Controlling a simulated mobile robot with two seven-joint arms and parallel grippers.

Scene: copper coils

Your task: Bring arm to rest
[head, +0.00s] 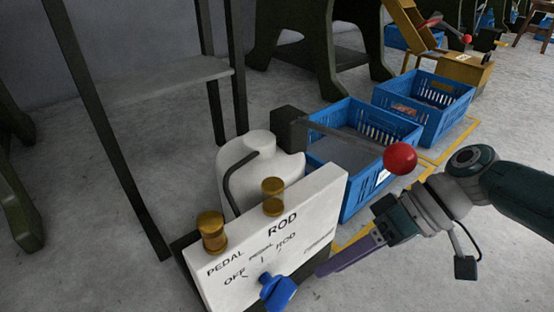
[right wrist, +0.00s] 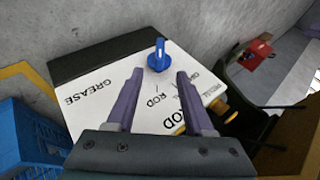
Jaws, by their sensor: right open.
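My right arm comes in from the right in the head view. Its gripper (head: 326,268) with purple fingers is in front of the right side of a white control panel (head: 318,210). In the right wrist view the fingers of the gripper (right wrist: 160,75) are spread apart with nothing between them. A blue selector knob (head: 277,291) sits low on the panel, left of the fingers in the head view. In the right wrist view the knob (right wrist: 158,55) is just beyond the fingertips, apart from them. My left gripper is not in view.
A lever with a red ball (head: 400,158) rises above the panel, near my right wrist. Brass knobs (head: 211,231) sit on the panel's top edge, with a white canister (head: 258,160) behind. Blue crates (head: 350,205) stand beyond. Floor (head: 110,270) at left is partly clear, between dark metal legs.

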